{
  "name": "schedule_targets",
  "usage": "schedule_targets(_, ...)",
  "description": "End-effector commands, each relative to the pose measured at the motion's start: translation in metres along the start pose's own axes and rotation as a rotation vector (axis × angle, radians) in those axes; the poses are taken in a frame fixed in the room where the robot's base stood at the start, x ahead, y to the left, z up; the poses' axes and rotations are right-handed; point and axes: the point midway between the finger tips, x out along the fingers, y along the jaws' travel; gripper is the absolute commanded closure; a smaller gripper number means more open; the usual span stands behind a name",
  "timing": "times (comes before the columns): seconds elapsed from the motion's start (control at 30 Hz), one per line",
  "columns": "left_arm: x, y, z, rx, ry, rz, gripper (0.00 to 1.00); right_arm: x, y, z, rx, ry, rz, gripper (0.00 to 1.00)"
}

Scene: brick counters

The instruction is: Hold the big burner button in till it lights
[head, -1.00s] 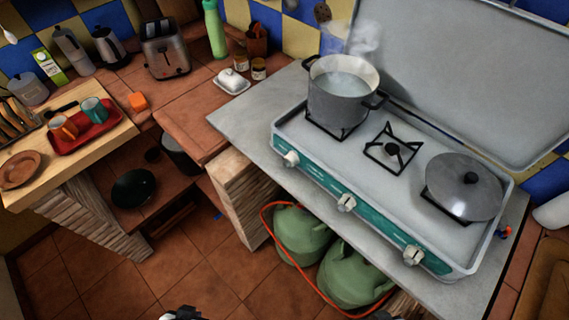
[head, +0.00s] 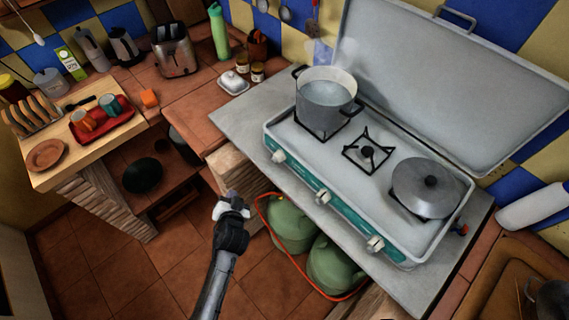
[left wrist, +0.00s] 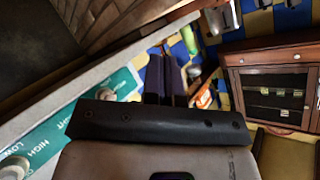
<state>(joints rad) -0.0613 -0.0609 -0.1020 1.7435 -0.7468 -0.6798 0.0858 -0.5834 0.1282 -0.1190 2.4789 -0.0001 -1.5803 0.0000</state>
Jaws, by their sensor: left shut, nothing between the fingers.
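The camping stove (head: 385,225) has a teal front panel with three pale knobs: a left knob (head: 279,156), a middle knob (head: 322,197) and a right knob (head: 374,244). I cannot tell which serves the big burner. No flame shows. My left gripper (head: 232,200) is shut and empty, in front of and below the panel, left of the middle knob and apart from it. In the left wrist view its dark fingers (left wrist: 166,78) are together; a knob (left wrist: 14,168) by "HIGH" and "LOW" lettering lies at lower left. My right gripper is out of view.
A steaming pot (head: 326,112) stands on the left burner, and a lidded pan (head: 424,190) on the right. The middle burner (head: 367,153) is bare. Green gas bottles (head: 332,268) with an orange hose stand below the counter. The raised stove lid (head: 440,85) stands behind.

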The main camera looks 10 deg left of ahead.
Motion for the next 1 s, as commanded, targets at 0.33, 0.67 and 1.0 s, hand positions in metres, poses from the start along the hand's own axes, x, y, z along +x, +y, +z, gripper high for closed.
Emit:
schedule_targets(0.33,-0.004,0.004,-0.040,0.060,0.286,-0.011,1.00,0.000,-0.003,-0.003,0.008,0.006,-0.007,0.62)
schedule_targets(0.67,-0.006,0.006,-0.047,0.039,0.329,0.000,1.00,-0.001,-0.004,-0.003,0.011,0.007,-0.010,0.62)
schedule_targets(1.0,-0.003,0.009,-0.050,0.038,0.328,0.000,1.00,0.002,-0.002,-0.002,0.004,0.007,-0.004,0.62)
